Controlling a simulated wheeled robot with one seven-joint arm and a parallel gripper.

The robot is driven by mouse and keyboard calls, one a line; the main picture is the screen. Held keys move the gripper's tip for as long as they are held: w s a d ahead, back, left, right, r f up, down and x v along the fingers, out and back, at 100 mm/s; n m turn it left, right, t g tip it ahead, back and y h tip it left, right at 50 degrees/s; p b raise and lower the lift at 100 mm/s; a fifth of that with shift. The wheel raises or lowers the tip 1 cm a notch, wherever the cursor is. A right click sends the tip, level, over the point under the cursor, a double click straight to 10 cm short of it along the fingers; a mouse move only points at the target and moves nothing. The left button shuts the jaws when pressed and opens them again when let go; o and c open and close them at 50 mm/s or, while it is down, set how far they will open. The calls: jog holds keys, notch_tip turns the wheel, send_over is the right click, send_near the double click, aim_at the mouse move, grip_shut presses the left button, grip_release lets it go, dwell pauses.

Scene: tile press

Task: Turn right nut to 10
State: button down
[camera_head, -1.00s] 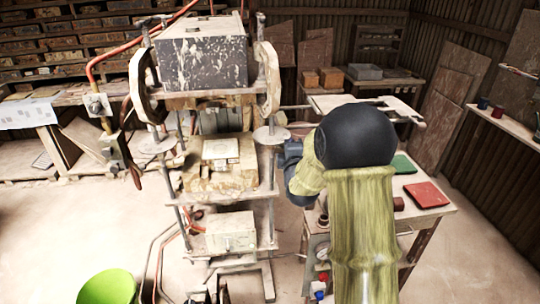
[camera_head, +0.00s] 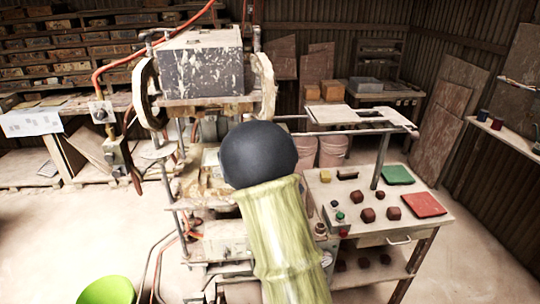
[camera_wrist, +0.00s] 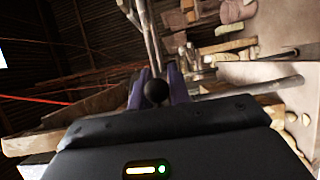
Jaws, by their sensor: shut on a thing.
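The press (camera_head: 203,70) stands left of centre in the head view, with a grey block at its top. The left nut (camera_head: 157,149) is a pale disc on its left post. The right nut is hidden behind my arm in the head view. In the wrist view, my gripper (camera_wrist: 157,88) has purple fingers on both sides of a dark round knob (camera_wrist: 156,92), shut on it. The knob seems to belong to the right nut, whose disc I cannot make out. A metal post (camera_wrist: 150,35) rises behind the knob. No number is readable.
A table (camera_head: 335,205) on the right holds a green tile (camera_head: 397,175), a red tile (camera_head: 424,205) and several dark lumps. A green bowl (camera_head: 106,289) is at the lower left. The floor between the table and the right wall is clear.

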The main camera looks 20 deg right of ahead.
jog(key=shift+r, duration=0.25)
jog(key=shift+h, duration=0.3)
jog(key=c, duration=1.5)
grip_release()
jog(key=shift+o, duration=0.8)
jog(key=shift+f, duration=0.1)
jog(key=shift+a, duration=0.1)
jog(key=b+v, duration=0.3)
jog(key=v, duration=1.4)
jog(key=shift+s+r, duration=0.2)
jog(key=shift+r, duration=0.15)
jog(key=shift+a, duration=0.1)
